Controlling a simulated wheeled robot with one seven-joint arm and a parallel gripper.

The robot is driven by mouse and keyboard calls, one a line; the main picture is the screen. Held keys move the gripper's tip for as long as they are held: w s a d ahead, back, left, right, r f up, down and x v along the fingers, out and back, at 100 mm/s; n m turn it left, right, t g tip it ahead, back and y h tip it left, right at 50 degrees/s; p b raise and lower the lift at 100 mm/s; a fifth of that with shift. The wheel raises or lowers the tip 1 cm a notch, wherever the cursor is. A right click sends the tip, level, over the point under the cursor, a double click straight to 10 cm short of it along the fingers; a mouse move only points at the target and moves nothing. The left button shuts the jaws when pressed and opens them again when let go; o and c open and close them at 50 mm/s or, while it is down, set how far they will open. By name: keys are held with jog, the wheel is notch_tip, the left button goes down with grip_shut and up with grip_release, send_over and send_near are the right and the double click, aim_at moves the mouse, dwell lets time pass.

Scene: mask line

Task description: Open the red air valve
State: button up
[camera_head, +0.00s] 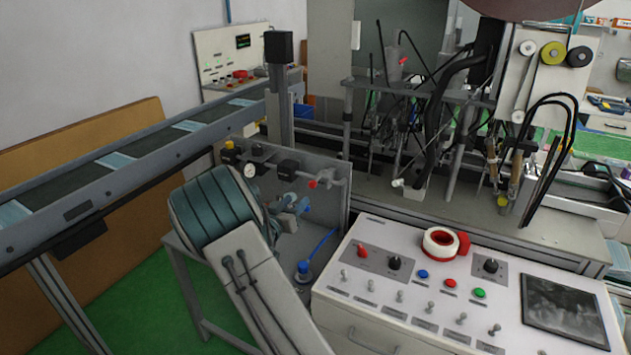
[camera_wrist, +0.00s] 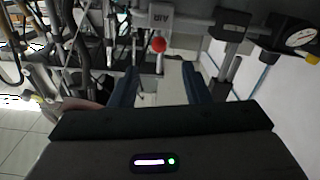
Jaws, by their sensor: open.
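The red air valve (camera_head: 325,178) is a small red handle on the grey pipe along the top of the metal panel, in the middle of the head view. In the wrist view its red knob (camera_wrist: 158,45) hangs below a plate marked AIR (camera_wrist: 160,17). My gripper (camera_head: 301,206) is just below and left of the valve in the head view, partly hidden by my arm. In the wrist view my gripper (camera_wrist: 158,84) has its two blue fingers apart with nothing between them. The red knob lies beyond the fingertips, roughly centred between them, apart from both.
A pressure gauge (camera_head: 250,171) and black fittings sit on the same pipe, left of the valve. A white control console (camera_head: 370,285) with switches and a tape roll (camera_head: 440,243) stands at right front. A conveyor (camera_head: 110,170) runs along the left.

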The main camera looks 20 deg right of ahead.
aim_at(316, 181)
jog(key=p+x, duration=0.3)
jog(key=x, duration=1)
jog(key=shift+w+d, duration=0.15)
jog(key=shift+d, duration=0.1)
grip_shut()
